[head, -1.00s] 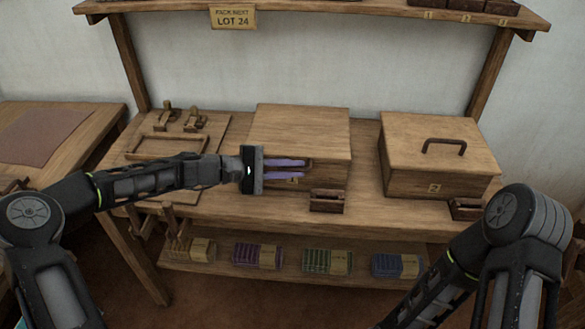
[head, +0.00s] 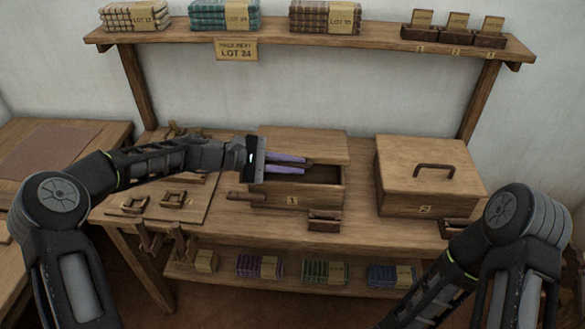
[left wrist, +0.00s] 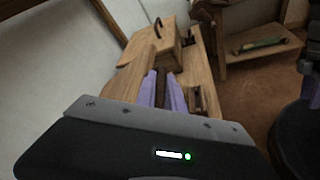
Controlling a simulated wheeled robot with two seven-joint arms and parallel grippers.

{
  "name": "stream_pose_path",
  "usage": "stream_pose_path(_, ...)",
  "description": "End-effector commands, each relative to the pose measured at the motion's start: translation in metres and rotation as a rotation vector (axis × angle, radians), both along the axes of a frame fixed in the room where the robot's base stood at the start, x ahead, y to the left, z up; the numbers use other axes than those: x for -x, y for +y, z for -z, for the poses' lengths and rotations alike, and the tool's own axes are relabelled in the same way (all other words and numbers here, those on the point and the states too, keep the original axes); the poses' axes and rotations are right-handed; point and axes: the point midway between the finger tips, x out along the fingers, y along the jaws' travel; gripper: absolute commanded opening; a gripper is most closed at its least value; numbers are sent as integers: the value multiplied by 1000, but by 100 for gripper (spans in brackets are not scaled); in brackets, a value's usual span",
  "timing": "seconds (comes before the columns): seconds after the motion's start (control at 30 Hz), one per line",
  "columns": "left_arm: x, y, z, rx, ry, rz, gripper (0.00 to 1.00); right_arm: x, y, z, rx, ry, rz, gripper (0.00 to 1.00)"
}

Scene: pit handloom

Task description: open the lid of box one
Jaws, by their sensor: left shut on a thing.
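Box one (head: 270,193), a wooden box marked 1, stands on the bench. Its lid (head: 300,141) is partly raised at the front, and the dark inside shows in the gap below its front edge. My left gripper (head: 307,163) reaches in from the left, its purple fingers shut on the lid's dark handle at the front edge.
Box two (head: 428,170), lid closed, stands to the right. A small dark holder (head: 324,220) sits in front of box one. A board with wooden fittings (head: 190,203) lies to the left. A shelf (head: 330,40) with bundles is above.

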Motion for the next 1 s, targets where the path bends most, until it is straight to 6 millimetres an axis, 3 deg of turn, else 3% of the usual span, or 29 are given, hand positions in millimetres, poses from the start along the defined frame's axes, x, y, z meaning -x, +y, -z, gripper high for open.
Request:
stream_pose_path(0.03, -5, -2, -22, 0, 30, 2, 0, 2, 0, -16, 2, 5, 0, 36)
stream_pose_path(0.4, -33, -1, -66, 3, 57, -1, 0, 5, -2, -33, 11, 16, 4, 36)
stream_pose_path(0.97, -42, 1, -74, 1, 57, -7, 0, 6, -3, -35, 11, 18, 5, 36)
stream_pose_path(1.0, -42, 1, -74, 1, 57, -7, 14, 6, -2, -35, 11, 18, 5, 36)
